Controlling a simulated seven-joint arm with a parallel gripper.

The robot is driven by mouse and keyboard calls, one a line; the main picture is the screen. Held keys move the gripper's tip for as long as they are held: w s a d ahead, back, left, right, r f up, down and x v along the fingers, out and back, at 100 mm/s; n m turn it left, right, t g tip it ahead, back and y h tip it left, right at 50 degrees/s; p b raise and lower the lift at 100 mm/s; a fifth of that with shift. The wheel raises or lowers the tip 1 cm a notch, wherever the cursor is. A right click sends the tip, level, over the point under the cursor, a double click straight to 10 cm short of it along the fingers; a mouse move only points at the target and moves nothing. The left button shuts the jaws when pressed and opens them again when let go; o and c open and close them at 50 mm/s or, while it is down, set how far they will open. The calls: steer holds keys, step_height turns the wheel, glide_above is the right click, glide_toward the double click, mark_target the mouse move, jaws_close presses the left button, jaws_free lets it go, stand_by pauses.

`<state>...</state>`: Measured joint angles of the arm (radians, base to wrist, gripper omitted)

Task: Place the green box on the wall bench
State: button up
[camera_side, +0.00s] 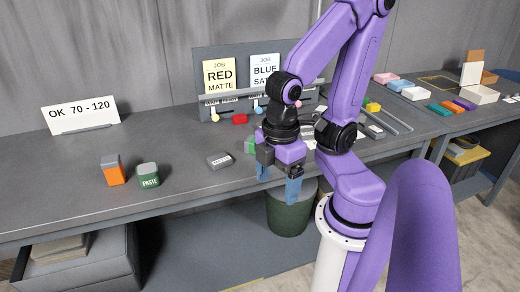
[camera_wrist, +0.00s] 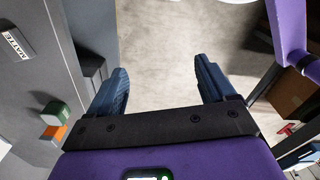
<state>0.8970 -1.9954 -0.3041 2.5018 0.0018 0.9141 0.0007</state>
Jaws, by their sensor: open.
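A green box marked PASTE (camera_side: 148,176) stands on the grey bench (camera_side: 60,180) along the wall, beside an orange box (camera_side: 113,172). A green box with a pale top also shows at the left of the wrist view (camera_wrist: 57,113), next to an orange one (camera_wrist: 52,133). Another green thing (camera_side: 250,146) on the bench is mostly hidden behind my gripper. My gripper (camera_side: 279,182) is open and empty, pointing down near the bench's front edge. In the wrist view its fingers (camera_wrist: 162,72) are apart with only floor between them.
A small grey box (camera_side: 219,160) lies left of my gripper; its MATTE label (camera_wrist: 15,40) shows in the wrist view. A dark green bin (camera_side: 289,216) stands below the front edge. A second bench at right holds several coloured boxes (camera_side: 440,109). The bench's left front is clear.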

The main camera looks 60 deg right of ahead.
steer(key=w+d+r+m+g+h, duration=0.1)
steer(key=w+d+r+m, duration=0.15)
steer(key=w, duration=0.65)
steer(key=w+d+r+m+g+h, duration=0.1)
steer(key=w+d+m, duration=0.25)
steer(key=w, duration=0.55)
steer(key=m+g+y, duration=0.1)
steer(key=m+g, duration=0.2)
steer(key=m, duration=0.3)
glide_above(252, 140)
step_height(252, 140, down, 11)
steer(key=shift+f, duration=0.1)
steer(key=shift+x, duration=2.85)
steer(key=shift+w+d, duration=0.1)
steer(key=shift+d, duration=0.05)
steer(key=c, duration=1.2)
